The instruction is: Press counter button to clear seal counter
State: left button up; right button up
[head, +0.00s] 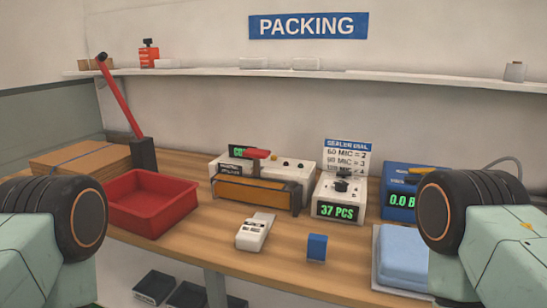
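A white box (324,209) on the wooden bench has a green display (337,212) reading "37 PCS". A dark knob or button (343,184) sits on its top; I cannot tell which. A dark sign with green letters (240,151), partly hidden, shows at the sealer's back. My arms come in at the lower left and lower right, apart from these things. Neither gripper shows.
A red tray (148,226), a white handheld device (256,230), a small blue block (317,247) and a stack of light-blue sheets (404,257) lie on the bench (215,250). A blue device (398,205) stands at right, partly hidden by my arm. A red lever (121,98) rises at left.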

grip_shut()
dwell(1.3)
